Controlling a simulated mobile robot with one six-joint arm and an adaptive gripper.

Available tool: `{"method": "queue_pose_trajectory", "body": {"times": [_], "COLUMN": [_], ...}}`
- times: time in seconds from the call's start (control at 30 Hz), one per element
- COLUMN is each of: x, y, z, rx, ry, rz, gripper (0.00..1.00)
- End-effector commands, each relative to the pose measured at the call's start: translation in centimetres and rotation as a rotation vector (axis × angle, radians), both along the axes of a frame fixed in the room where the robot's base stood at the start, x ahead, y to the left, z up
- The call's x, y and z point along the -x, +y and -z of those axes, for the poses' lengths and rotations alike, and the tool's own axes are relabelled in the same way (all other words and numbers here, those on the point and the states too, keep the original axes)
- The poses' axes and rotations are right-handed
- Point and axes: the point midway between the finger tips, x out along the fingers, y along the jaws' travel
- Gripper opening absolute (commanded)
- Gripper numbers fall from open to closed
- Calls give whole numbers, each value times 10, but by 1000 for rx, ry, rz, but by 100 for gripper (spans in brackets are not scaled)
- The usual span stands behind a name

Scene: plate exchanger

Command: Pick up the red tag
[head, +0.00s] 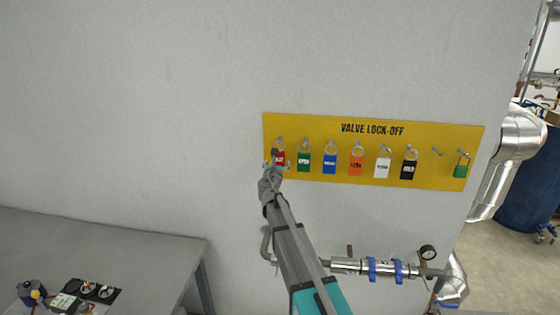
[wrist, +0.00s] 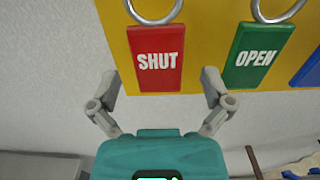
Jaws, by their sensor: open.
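The red tag (wrist: 156,60) reads "SHUT" and hangs from a metal ring on the yellow "VALVE LOCK-OFF" board (head: 283,172). In the head view the red tag (head: 279,158) is at the board's left end, partly hidden by my gripper (head: 275,166). In the wrist view my gripper (wrist: 160,82) is open, with one finger on each side of the tag's lower part. No contact between fingers and tag shows. The distance in depth from fingers to tag is hard to tell.
A green "OPEN" tag (wrist: 256,56) hangs just right of the red one. Blue (head: 329,164), orange (head: 356,165), white (head: 382,166) and black (head: 408,168) tags follow, then a green padlock (head: 461,169). A pipe with a gauge (head: 427,253) runs below. A grey table (head: 120,250) stands left.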

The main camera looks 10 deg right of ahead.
Motion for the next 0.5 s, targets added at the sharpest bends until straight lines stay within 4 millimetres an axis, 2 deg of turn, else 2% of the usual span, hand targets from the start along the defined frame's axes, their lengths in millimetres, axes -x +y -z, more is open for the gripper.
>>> {"method": "queue_pose_trajectory", "body": {"times": [0.03,0.2,0.5], "x": [-10,-27,-33], "y": [-1,-6,-9], "z": [1,1,1], "rx": [0,0,0], "ry": [0,0,0], "rz": [0,0,-1], "gripper": [100,100,100]}}
